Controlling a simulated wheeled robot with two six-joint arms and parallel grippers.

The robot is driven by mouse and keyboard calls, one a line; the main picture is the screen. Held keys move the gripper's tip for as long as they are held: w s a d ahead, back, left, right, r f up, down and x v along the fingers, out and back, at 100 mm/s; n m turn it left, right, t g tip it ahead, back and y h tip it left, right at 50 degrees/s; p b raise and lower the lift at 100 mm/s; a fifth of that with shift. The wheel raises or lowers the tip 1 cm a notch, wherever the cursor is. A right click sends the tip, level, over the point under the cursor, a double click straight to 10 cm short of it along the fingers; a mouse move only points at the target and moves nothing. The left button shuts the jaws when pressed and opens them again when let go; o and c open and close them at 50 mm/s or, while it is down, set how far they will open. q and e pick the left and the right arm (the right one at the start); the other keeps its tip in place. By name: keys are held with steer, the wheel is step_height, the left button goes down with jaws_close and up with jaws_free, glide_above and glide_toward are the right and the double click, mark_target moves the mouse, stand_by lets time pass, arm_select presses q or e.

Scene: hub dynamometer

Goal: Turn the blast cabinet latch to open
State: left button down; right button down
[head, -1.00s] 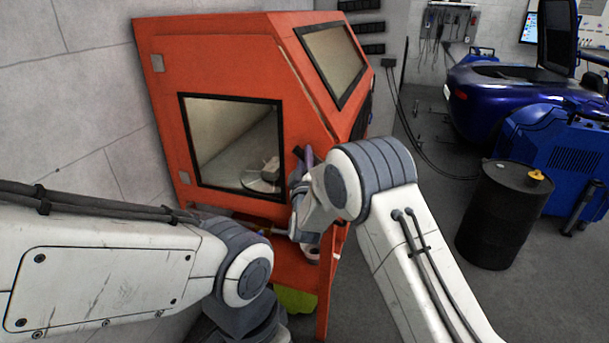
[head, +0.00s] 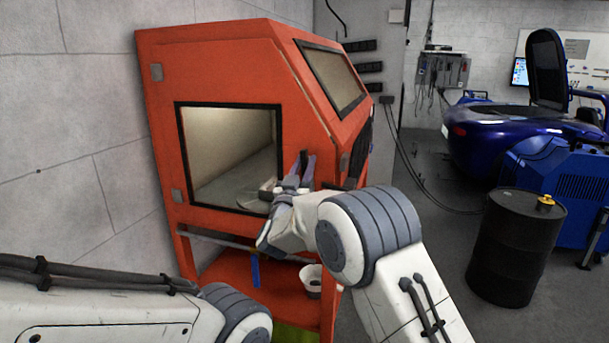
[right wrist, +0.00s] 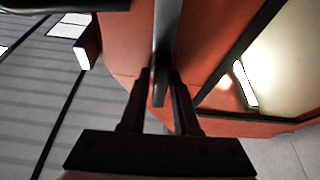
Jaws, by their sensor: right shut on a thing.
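The orange blast cabinet (head: 290,85) stands against the left wall in the head view, with a dark-framed window in its side door. My right gripper (head: 303,165) is at the door's right edge, beside the window. In the right wrist view my right gripper (right wrist: 160,80) is shut on the latch (right wrist: 161,88), a grey bar that runs up the picture between its two fingers. In the head view my gripper and wrist hide the latch, so its exact angle is unclear there. My left arm crosses the lower left; its gripper is out of view.
A rail (head: 215,242) and a white cup (head: 312,278) are below the window. A black drum (head: 515,245) with a yellow cap stands to the right, near a blue machine (head: 580,185). Grey floor is free between cabinet and drum.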

steer(key=shift+f+m+h+b, duration=0.15)
steer(key=shift+m+h+b, duration=0.2)
steer(key=shift+m, duration=0.35)
steer(key=c, duration=0.6)
jaws_free()
steer(key=shift+c, duration=0.2)
steer(key=v, duration=1)
steer(key=shift+s+a+b, duration=0.15)
steer(key=shift+s+b, duration=0.1)
steer(key=shift+b, duration=0.05)
